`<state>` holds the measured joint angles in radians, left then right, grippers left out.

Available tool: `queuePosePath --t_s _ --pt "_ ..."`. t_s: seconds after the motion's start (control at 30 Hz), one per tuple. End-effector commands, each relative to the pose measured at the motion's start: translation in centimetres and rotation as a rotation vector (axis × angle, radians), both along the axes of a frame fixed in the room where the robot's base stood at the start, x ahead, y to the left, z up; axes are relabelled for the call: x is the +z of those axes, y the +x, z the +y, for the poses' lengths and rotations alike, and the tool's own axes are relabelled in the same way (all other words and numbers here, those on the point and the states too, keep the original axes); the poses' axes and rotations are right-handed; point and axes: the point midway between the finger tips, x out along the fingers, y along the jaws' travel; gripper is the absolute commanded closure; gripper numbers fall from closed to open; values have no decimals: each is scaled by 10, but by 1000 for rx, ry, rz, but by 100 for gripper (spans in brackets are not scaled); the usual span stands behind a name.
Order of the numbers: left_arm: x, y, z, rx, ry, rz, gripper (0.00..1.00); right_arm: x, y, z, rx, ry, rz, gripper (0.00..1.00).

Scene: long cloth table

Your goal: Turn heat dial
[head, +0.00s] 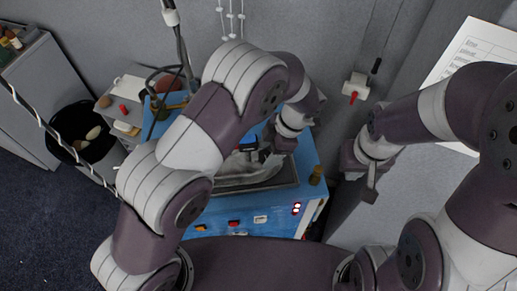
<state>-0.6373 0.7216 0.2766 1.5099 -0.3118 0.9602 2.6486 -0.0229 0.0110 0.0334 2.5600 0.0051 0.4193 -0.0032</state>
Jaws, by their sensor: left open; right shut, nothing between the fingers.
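A blue machine (262,216) stands below my arms, with a grey, plastic-looking item (240,172) in the tray on its top. Its front edge carries small red and orange controls (234,223), a white label and a red-lit display (296,208). A small brown knob-like part (316,175) sits at its right corner. I cannot tell which of these is the heat dial. My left gripper (256,153) is open over the tray, partly hidden by its own arm. My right gripper (370,190) is shut and empty, to the right of the machine and apart from it.
A black bin (62,128) stands on the dark carpet at the left. A small cluttered surface (125,110) is beside it. A white wall fitting with a red part (354,90) is at the back. A printed sheet (470,48) is at the upper right.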

Motion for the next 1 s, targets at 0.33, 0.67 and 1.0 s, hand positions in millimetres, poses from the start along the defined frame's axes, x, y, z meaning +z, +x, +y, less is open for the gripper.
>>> queuePosePath --t_s 0.33,0.67,1.0 --pt "1 0 0 0 0 0 80 1 0 0 0 0 0 100" --pt "-1 0 -1 -22 -3 -1 94 -4 0 0 0 0 0 100" --pt "-5 -1 -1 -220 -4 -4 94 -34 0 0 0 0 0 100"
